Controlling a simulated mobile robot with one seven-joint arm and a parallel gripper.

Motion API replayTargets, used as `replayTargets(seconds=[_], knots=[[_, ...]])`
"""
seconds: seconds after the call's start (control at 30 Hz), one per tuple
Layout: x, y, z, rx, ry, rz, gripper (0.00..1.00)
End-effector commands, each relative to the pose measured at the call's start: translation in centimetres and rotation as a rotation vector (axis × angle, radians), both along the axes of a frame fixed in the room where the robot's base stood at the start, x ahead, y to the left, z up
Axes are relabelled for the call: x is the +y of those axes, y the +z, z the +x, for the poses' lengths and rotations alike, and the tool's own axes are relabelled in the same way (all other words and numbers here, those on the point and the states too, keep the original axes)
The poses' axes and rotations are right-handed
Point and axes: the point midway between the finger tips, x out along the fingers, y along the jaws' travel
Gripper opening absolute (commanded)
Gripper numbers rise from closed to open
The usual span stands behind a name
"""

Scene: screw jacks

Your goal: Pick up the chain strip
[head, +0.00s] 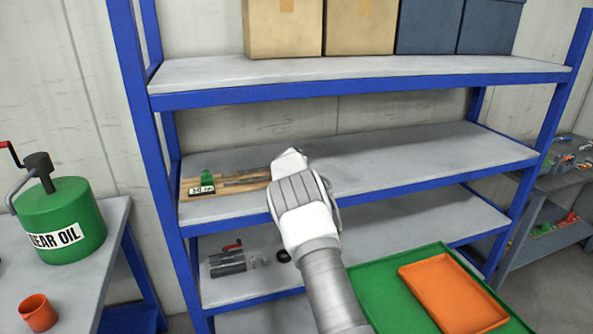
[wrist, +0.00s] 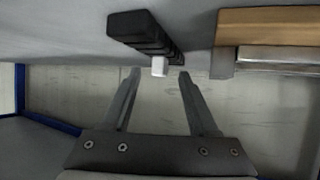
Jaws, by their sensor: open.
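A black ribbed strip (wrist: 140,32) with a white end piece lies on the shelf surface in the wrist view; it looks like the chain strip. My gripper (wrist: 158,74) is open, with its two fingers apart. The white end shows between the fingertips, and the fingers do not close on it. I cannot tell how far apart they are in depth. In the head view my gripper (head: 291,155) is over the middle shelf, and the hand hides the strip.
A wooden board (head: 262,176) with a metal bar and a green piece lies beside my gripper on the middle shelf (head: 430,152). The shelf's right part is clear. A blue-edged shelf with boxes hangs above. A green tray (head: 385,285) holding an orange tray (head: 450,290) is in front.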

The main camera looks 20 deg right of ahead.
Motion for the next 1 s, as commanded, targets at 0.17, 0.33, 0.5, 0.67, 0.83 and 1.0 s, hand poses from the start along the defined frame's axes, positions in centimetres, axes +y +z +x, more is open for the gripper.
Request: replayTargets(seconds=[0.17, 0.33, 0.5, 0.67, 0.83, 1.0], knots=[[-0.04, -0.12, 0.06, 0.001, 0.000, 0.000, 0.60], [-0.04, -0.11, 0.06, 0.001, 0.000, 0.000, 0.46], [-0.04, -0.08, 0.06, 0.001, 0.000, 0.000, 0.15], [-0.02, -0.08, 0.06, 0.000, 0.000, 0.000, 0.00], [-0.03, -0.07, 0.06, 0.000, 0.000, 0.000, 0.00], [-0.02, -0.08, 0.06, 0.000, 0.000, 0.000, 0.00]])
